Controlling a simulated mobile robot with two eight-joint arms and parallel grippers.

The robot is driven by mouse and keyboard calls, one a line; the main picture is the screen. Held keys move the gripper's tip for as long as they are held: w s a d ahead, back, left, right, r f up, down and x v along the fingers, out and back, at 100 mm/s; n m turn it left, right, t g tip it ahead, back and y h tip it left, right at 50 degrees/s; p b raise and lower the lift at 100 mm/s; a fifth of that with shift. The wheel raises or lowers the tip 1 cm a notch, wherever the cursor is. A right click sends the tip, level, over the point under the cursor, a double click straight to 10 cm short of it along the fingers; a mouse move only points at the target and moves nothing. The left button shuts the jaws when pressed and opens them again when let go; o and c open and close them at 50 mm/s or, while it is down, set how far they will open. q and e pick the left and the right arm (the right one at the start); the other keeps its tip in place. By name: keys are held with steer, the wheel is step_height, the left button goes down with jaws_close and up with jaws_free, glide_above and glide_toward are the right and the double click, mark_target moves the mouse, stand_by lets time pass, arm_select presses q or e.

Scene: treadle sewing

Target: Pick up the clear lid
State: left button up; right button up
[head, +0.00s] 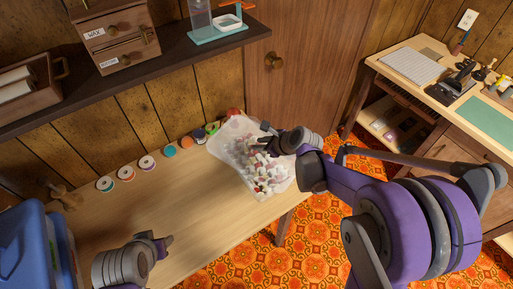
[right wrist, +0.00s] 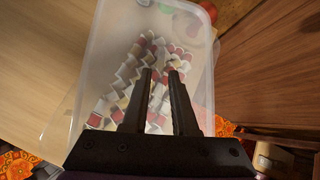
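A clear plastic bin (head: 222,131) full of small white, red and dark pieces stands at the right end of the wooden table. The bin also fills the middle of the right wrist view (right wrist: 101,62). A faint see-through sheet edge shows beside the bin in the right wrist view; I cannot tell whether this is the clear lid. My right gripper (head: 262,139) is over the bin, its two fingers (right wrist: 165,76) apart with nothing visible between them. My left gripper (head: 167,242) is low over the table's front left, away from the bin; its fingers are unclear.
Several thread spools (head: 147,162) line the table's back edge. A blue container (head: 30,245) stands at the left. A dark shelf (head: 190,50) with drawers hangs above. The table (head: 165,215) is clear in the middle. A second desk (head: 425,95) with tools stands at the right.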

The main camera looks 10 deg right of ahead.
steer(key=shift+w+a+f, duration=0.15)
steer(key=shift+w+f, duration=0.1)
steer(key=shift+f, duration=0.05)
steer(key=shift+s, duration=0.1)
jaws_close()
stand_by(1.2)
